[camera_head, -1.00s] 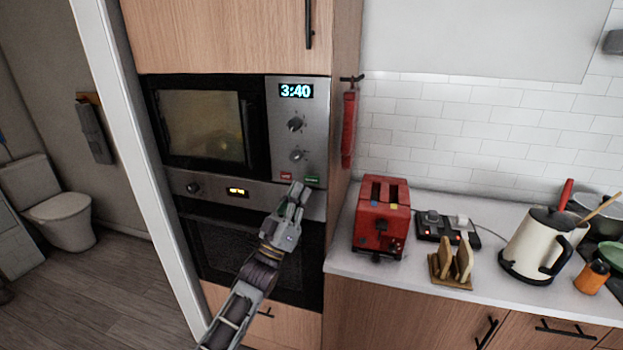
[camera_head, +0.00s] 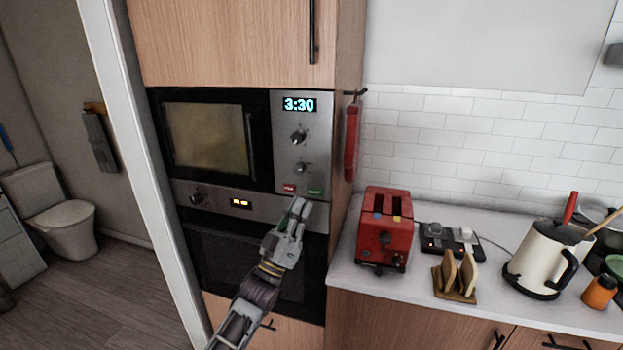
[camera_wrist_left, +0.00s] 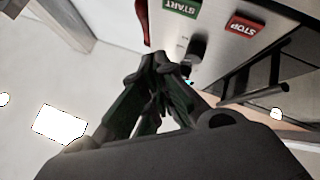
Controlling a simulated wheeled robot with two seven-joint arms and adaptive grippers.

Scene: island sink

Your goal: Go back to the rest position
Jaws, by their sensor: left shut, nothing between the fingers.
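My left gripper (camera_head: 299,207) is shut and empty, just below the microwave's red and green buttons in the head view. In the left wrist view the left gripper (camera_wrist_left: 163,62) has its fingers together. The green START button (camera_wrist_left: 182,7) and the red STOP button (camera_wrist_left: 243,26) show there beyond the fingertips. The microwave (camera_head: 207,138) has its door closed and its display (camera_head: 299,105) reads 3:30. I cannot tell from these frames whether the fingertips touch the panel. My right gripper is not in view.
An oven (camera_head: 245,262) sits below the microwave. On the counter (camera_head: 350,262) to the right stand a red toaster (camera_head: 383,240), a toast rack (camera_head: 455,292), and a kettle (camera_head: 538,262). A doorway and toilet are at left.

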